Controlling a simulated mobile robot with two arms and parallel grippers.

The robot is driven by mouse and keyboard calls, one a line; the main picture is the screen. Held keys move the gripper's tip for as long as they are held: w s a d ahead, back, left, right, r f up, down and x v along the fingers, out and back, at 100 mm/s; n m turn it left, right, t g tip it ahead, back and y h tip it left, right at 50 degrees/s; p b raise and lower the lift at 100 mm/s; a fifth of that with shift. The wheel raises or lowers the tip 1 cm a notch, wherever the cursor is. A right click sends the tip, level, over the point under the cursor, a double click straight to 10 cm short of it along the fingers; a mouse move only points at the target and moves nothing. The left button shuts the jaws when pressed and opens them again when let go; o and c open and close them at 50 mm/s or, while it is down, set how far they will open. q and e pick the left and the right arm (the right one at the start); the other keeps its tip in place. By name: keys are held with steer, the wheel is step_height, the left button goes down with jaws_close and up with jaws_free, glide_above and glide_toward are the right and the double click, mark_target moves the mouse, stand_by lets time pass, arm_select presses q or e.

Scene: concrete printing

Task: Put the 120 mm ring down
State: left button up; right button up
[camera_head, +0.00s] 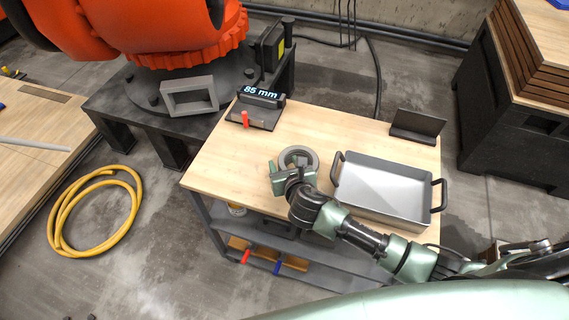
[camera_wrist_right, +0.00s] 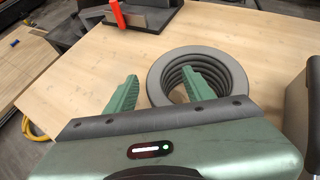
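The ring (camera_head: 312,157) is grey with a ribbed inner wall and lies flat on the wooden table top. It also shows in the right wrist view (camera_wrist_right: 238,76). My right gripper (camera_head: 283,166) is at the ring's near left side. In the right wrist view its two green fingers (camera_wrist_right: 161,78) are spread apart. One finger is left of the ring and the other is over or inside its opening, with the ring's left wall between them. A gap shows between the left finger and the ring. The lower fingers are hidden by the gripper body. My left gripper is not in view.
A display reading 85 mm (camera_head: 261,95) stands on a dark device with a red lever (camera_head: 245,120) at the table's back left. A metal tray (camera_head: 385,188) with dark handles is right of the ring. A dark angled plate (camera_head: 416,126) stands behind it. Bare wood (camera_head: 325,115) lies behind the ring.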

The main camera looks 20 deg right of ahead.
steer(key=v, duration=1.2)
